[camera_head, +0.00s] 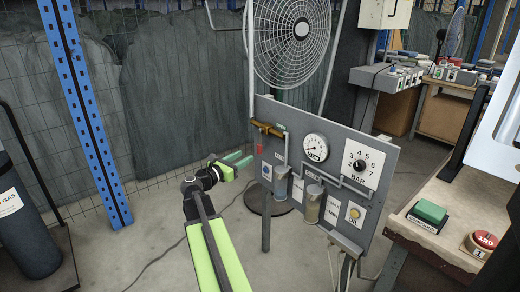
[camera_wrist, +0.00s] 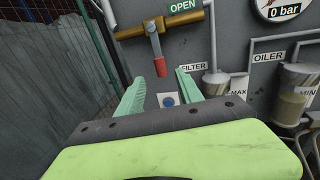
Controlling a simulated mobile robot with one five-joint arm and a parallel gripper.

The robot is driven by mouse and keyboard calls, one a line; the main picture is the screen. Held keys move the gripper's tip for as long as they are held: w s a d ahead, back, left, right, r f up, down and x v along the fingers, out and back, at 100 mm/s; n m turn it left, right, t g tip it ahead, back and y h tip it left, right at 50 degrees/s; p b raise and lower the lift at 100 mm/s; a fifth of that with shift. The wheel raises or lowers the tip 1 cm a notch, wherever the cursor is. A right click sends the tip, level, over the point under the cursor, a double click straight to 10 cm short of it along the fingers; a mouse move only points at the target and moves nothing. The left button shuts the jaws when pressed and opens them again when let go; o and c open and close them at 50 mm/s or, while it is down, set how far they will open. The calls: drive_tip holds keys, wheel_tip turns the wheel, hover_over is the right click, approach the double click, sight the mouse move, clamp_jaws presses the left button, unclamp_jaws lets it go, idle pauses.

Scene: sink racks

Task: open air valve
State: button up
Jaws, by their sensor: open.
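The air valve (camera_wrist: 150,27) is a brass fitting on the upper part of the grey panel, with a lever hanging down to a red handle end (camera_wrist: 160,66). An "OPEN" label (camera_wrist: 184,6) sits at its upper right. In the head view the brass valve (camera_head: 266,129) is at the panel's upper left, with the red handle end (camera_head: 259,148) below it. My gripper (camera_head: 245,160) is open and empty, its green fingers pointing at the panel. In the wrist view my gripper's fingers (camera_wrist: 160,86) are spread below and to either side of the red handle end, apparently not touching it.
The panel (camera_head: 290,112) also carries a gauge (camera_head: 316,147) reading 0 bar, a bar dial (camera_head: 363,165), a filter and an oiler. A large fan (camera_head: 292,40) stands behind. A workbench (camera_head: 410,232) with green and red buttons is at right. A blue post (camera_head: 88,115) stands left.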

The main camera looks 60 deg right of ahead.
sight(259, 148)
drive_tip(key=d, duration=0.7)
drive_tip(key=s+d, duration=0.1)
drive_tip(key=d, duration=0.2)
drive_tip(key=shift+s+d, duration=0.1)
drive_tip(key=shift+d, duration=0.3)
drive_tip(key=c, duration=0.9)
clamp_jaws()
drive_tip(key=shift+a, duration=0.1)
